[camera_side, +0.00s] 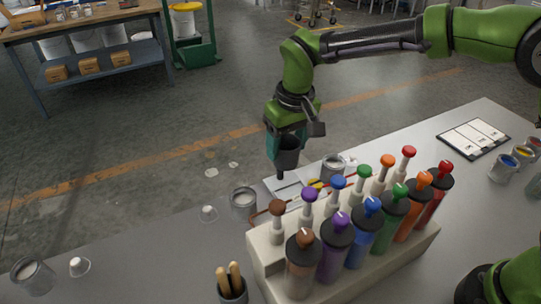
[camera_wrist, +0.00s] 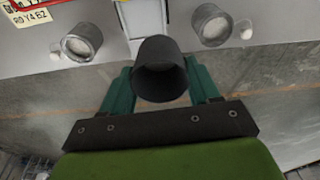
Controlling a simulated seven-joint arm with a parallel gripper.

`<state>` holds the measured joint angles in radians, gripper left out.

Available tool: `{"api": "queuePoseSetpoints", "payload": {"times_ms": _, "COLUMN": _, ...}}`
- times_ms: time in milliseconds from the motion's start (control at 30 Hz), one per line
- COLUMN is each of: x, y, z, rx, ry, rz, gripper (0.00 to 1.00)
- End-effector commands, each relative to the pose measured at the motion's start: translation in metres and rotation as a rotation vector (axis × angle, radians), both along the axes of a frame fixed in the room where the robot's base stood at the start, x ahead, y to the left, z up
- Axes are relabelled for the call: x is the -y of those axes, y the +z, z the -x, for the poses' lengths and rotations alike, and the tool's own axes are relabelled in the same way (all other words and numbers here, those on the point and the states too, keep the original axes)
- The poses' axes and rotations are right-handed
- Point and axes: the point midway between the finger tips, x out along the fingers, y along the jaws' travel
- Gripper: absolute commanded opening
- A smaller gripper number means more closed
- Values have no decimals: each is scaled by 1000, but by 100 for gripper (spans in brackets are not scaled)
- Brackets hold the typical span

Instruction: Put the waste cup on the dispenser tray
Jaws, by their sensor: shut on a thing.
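My gripper (camera_side: 287,150) is shut on a dark grey cup, the waste cup (camera_side: 288,158), above the bench's far edge. In the wrist view the cup (camera_wrist: 160,68) sits between the teal fingers of my gripper (camera_wrist: 160,85), its dark round end towards the camera. A pale flat piece, which looks like the dispenser tray (camera_side: 284,188), lies below and behind the bottle rack, partly hidden. It seems to be the pale strip (camera_wrist: 145,18) beyond the cup in the wrist view. The cup is apart from it.
Metal cans (camera_side: 243,203) and (camera_side: 334,167) stand on either side of the pale piece. The rack (camera_side: 345,275) of colored pump bottles stands close in front. The left bench is mostly clear.

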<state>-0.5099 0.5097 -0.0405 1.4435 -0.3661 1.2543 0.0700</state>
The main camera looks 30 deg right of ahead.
Motion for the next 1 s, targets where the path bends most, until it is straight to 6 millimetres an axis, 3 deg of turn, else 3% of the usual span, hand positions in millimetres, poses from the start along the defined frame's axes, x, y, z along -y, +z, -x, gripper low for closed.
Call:
{"api": "queuePoseSetpoints", "payload": {"times_ms": 33, "x": 14, "y": -2, "z": 3, "rx": -4, "ry": 12, "rz": 1, "gripper": 32}}
{"api": "queuePoseSetpoints", "payload": {"times_ms": 167, "x": 26, "y": -11, "z": 10, "rx": -9, "ry": 78, "rz": 10, "gripper": 32}}
{"api": "queuePoseSetpoints", "payload": {"times_ms": 500, "x": 25, "y": -67, "z": 11, "rx": -7, "ry": 131, "rz": 17, "gripper": 32}}
{"api": "queuePoseSetpoints", "payload": {"times_ms": 833, "x": 25, "y": -106, "z": 10, "rx": -7, "ry": 130, "rz": 16, "gripper": 32}}
{"api": "queuePoseSetpoints", "payload": {"times_ms": 1000, "x": 24, "y": -115, "z": 10, "rx": -3, "ry": 130, "rz": 15, "gripper": 32}}
